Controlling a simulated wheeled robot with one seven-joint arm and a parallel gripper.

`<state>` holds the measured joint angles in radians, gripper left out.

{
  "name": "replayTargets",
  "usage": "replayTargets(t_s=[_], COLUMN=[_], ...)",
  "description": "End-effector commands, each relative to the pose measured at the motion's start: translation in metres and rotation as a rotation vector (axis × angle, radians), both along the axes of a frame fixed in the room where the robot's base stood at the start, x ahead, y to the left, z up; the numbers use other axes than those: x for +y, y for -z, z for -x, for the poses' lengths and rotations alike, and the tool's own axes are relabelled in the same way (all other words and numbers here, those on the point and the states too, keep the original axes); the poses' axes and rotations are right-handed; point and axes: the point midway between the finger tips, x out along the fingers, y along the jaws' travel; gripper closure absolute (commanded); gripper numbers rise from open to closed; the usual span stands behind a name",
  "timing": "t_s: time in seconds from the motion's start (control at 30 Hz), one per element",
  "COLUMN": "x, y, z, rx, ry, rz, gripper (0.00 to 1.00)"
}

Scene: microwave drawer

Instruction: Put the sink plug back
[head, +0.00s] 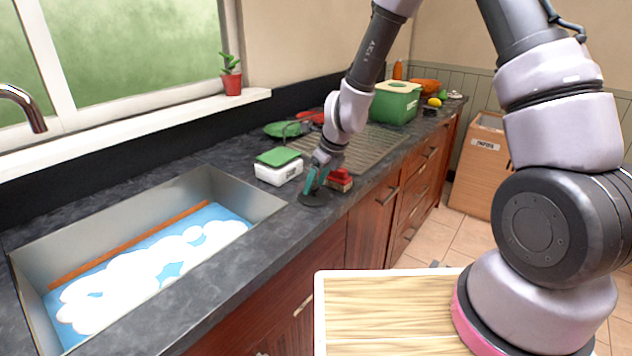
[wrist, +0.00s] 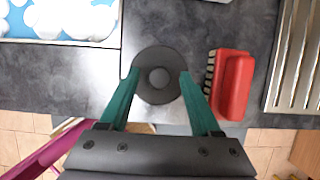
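The sink plug (head: 314,200) is a dark round disc lying flat on the counter, to the right of the sink. In the wrist view the plug (wrist: 158,94) shows a small round knob at its centre. My gripper (head: 316,182) points down over the plug. In the wrist view my gripper (wrist: 160,73) is open, with one teal finger on each side of the knob. I cannot tell whether the fingertips touch the disc. The sink (head: 266,203) holds blue water with white foam and a long brown strip along its back side. The drain is hidden.
A red brush (head: 341,176) lies close to the right of the plug, also in the wrist view (wrist: 236,85). A white box with a green lid (head: 278,172) stands behind. A ribbed drainer (head: 375,146), a green plate and a green bin (head: 396,108) stand farther back.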

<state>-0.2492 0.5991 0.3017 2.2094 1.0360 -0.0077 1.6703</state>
Motion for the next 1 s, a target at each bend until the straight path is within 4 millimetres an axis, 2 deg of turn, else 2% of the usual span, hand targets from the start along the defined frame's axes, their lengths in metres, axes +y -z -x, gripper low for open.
replayTargets(t_s=[0.23,0.8,1.0], x=[-0.003,-0.03,-0.036], y=[-0.013,-0.101,-0.112], z=[0.003,0.025,0.028], rx=[-0.004,-0.003,0.0], ry=[-0.003,-0.003,-0.001], rz=[0.003,-0.002,0.0], gripper=[0.36,0.36,0.36])
